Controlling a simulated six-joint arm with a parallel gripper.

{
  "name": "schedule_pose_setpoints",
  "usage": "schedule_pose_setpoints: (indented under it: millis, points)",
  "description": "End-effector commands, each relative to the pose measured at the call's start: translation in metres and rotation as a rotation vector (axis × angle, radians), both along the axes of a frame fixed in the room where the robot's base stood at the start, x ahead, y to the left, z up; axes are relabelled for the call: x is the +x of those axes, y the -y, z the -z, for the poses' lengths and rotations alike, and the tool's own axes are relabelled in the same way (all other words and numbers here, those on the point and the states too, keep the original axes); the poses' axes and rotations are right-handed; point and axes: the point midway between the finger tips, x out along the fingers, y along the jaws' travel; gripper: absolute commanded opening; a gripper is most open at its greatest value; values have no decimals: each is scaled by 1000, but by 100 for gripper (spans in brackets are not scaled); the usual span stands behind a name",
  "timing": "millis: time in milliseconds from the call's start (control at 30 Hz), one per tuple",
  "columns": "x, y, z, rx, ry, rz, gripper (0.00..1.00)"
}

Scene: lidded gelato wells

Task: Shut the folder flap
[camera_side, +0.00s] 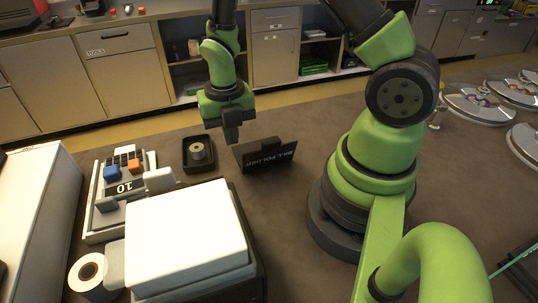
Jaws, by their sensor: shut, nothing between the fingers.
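The black bill folder (266,158) stands on the dark table, in the middle of the side view. A dark panel with pale lettering, upside down in this view, faces the camera and looks raised, with a small tab at its top edge. I cannot tell the flap's exact angle. My gripper (231,136) points down, shut and empty, at the upper left of the folder. It overlaps the folder's left end closely in the picture; I cannot tell whether they touch.
A small black tray (187,164) with a round metal piece is left of the folder. A cash register or printer with blue and orange keys (121,171), a white box (185,240) and a paper roll (90,272) fill the lower left. Round lids (480,106) lie at right.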

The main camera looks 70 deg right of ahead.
Motion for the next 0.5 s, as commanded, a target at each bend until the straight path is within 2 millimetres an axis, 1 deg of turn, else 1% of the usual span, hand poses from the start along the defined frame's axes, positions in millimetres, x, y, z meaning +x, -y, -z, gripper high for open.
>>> schedule_pose_setpoints:
  millis: [500]
  points:
    - [11, 11, 0, 0, 0, -1, 0]
